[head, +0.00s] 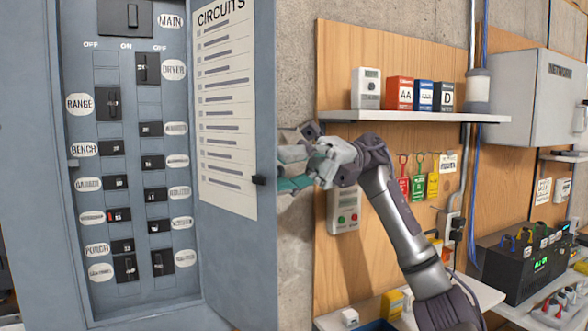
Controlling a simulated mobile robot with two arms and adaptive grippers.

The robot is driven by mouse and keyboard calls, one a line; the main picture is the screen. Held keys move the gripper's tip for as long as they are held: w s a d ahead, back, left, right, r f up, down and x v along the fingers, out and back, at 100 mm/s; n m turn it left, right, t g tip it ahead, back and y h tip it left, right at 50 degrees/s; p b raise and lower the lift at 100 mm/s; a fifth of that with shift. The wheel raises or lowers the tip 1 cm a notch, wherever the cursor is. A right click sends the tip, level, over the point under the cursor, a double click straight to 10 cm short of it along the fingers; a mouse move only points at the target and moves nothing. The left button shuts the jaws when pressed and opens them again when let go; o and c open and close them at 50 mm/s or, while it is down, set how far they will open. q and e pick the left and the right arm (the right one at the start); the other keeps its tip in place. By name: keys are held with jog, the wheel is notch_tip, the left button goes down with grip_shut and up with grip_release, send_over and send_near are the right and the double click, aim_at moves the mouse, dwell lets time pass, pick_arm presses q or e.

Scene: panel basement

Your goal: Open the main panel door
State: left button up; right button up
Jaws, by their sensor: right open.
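The main panel (135,314) is a grey breaker box on the left. Its labelled breakers show, with the MAIN switch (132,14) at the top. The grey panel door (238,245) stands open, swung out to the right, with a paper CIRCUITS list (226,110) on its inner face. A small dark knob (258,180) sits near the door's free edge. My right gripper (288,170) is open, just to the right of that edge. The door may hide part of its fingers, and I cannot tell whether they touch it. My left gripper is not in view.
A white shelf (400,116) with small boxes is on the wooden board at right. Coloured tags (418,180) hang below it. A button box (343,212) is behind my right arm. A grey cabinet (538,98) and a black battery case (520,262) are at far right.

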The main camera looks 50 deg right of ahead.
jog(key=d, duration=1.2)
jog(key=shift+w, duration=0.15)
jog(key=shift+a, duration=0.1)
